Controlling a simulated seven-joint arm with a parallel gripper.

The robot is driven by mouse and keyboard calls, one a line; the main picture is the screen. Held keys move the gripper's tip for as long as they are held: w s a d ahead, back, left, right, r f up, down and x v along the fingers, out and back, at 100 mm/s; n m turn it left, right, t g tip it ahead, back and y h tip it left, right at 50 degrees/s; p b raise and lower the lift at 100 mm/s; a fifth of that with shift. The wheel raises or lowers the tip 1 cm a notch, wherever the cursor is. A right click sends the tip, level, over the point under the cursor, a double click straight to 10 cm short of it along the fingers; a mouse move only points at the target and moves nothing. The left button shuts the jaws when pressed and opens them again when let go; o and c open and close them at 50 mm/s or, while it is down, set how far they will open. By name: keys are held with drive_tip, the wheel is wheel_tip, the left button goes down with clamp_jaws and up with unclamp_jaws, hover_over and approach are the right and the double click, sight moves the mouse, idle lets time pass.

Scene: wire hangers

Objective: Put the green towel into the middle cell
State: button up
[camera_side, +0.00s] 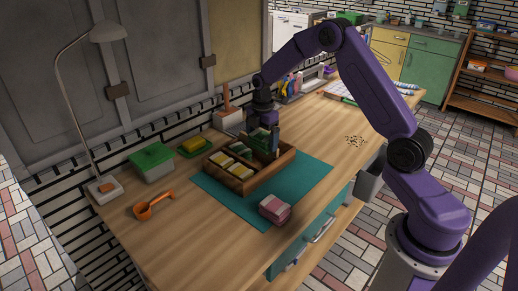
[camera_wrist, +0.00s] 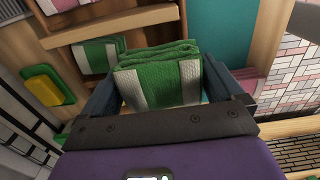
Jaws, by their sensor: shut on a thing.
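My gripper (camera_wrist: 160,92) is shut on a folded green towel with white stripes (camera_wrist: 158,84), held between its two fingers in the wrist view. In the side view my gripper (camera_side: 264,140) is over the back right part of a wooden divided box (camera_side: 262,181), and the green towel (camera_side: 257,139) shows beside the fingers. The box's wooden wall or divider (camera_wrist: 120,24) runs across the top of the wrist view. Another green and white towel (camera_wrist: 97,55) lies beside the held one. Whether the held towel touches the box is unclear.
The box stands on a teal mat (camera_side: 313,172) and holds several light folded towels (camera_side: 240,171). A pink towel stack (camera_side: 275,208) lies at the mat's front. A green-lidded container (camera_side: 152,160), yellow sponge (camera_side: 193,146) and orange scoop (camera_side: 151,205) stand left.

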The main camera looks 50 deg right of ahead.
sight(259, 151)
drive_tip(key=shift+w+d+f, duration=0.15)
drive_tip(key=shift+w+f, duration=0.65)
drive_tip(key=shift+f, duration=1.7)
drive_tip(key=shift+f, duration=0.4)
drive_tip(key=shift+f, duration=0.25)
drive_tip(key=o, duration=0.7)
drive_tip(key=shift+s+f, duration=0.1)
drive_tip(key=shift+c, duration=0.2)
